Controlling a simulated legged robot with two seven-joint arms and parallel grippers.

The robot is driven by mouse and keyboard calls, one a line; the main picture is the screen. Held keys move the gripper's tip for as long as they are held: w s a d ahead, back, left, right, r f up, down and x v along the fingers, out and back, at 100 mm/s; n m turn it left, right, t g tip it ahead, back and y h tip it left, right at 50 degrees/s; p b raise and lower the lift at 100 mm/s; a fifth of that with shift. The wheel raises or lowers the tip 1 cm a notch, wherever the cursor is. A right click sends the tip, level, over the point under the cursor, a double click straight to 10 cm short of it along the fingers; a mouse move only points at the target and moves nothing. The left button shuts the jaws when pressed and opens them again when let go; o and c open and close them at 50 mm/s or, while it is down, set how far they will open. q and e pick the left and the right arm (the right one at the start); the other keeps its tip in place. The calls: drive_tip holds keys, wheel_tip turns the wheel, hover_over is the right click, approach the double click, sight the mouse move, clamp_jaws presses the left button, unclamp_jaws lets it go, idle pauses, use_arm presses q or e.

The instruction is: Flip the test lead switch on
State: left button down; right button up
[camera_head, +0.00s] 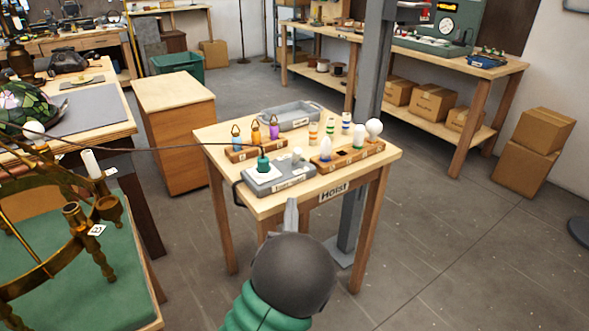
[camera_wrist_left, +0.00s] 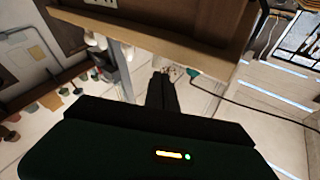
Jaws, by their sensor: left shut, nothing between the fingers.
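The grey test lead box (camera_head: 278,178) sits at the front left of a small wooden table. A green plug (camera_head: 263,163) stands on its white socket plate, with a dark cable running off to the left. A small pale knob, perhaps the switch (camera_head: 297,154), stands at the box's right end; its position is too small to tell. My left gripper (camera_head: 291,203) is just in front of the box, near the table's front edge, its narrow fingers pointing towards it. It is shut and empty; its fingers also show in the left wrist view (camera_wrist_left: 161,76). My right gripper is not in view.
On the table (camera_head: 215,133) are a wooden block with coloured ringed pieces (camera_head: 255,133), a grey tray (camera_head: 291,116) and a block with bulbs (camera_head: 346,154). A grey post (camera_head: 372,80) rises behind. A brass chandelier (camera_head: 80,215) stands at left.

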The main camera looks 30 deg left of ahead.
use_arm(q)
approach(297, 158)
drive_tip(key=x, duration=0.2)
drive_tip(key=b+x, duration=0.1)
drive_tip(key=x, duration=0.3)
drive_tip(key=shift+a+f, duration=0.25)
drive_tip(key=shift+a, duration=0.05)
drive_tip(key=shift+w+a+r, duration=0.1)
drive_tip(key=shift+w+a, duration=0.05)
drive_tip(key=shift+w, duration=0.05)
drive_tip(key=shift+w+r, duration=0.15)
drive_tip(key=shift+d+r, duration=0.15)
drive_tip(key=shift+d, duration=0.2)
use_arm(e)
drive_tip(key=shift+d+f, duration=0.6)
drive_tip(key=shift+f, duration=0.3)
use_arm(q)
drive_tip(key=shift+a, duration=0.1)
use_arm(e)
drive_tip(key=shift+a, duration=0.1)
